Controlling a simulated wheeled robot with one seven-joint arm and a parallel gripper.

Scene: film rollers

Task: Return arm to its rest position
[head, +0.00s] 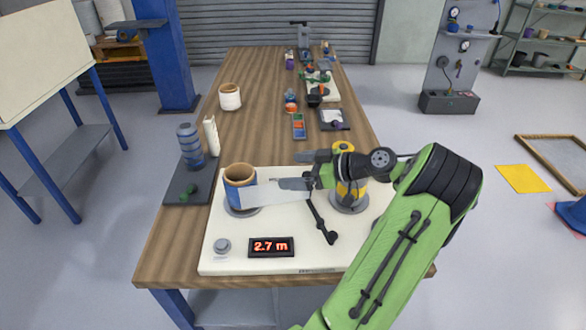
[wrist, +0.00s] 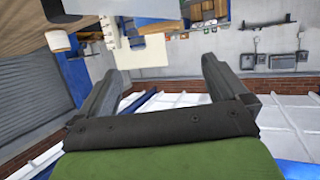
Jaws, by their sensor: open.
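My green arm reaches in from the lower right in the head view. My gripper (head: 304,170) points left above the white winding board (head: 310,262), its fingers apart and nothing seen between them. In the wrist view my gripper (wrist: 160,68) is open and empty, with the room behind it upside down. On the board, a blue roll with a brown core (head: 240,186) stands upright at the left, and a pale strip (head: 262,194) extends right from it. A yellow roller (head: 343,196) stands at the right, partly hidden by my wrist. A black lever (head: 320,222) lies between them.
A red display (head: 271,247) reads 2.7 m, beside a grey knob (head: 222,246). A dark tray (head: 187,186) bears a blue-grey roll (head: 190,146). A white roll (head: 230,97) and several small items stand farther back on the wooden table (head: 255,135).

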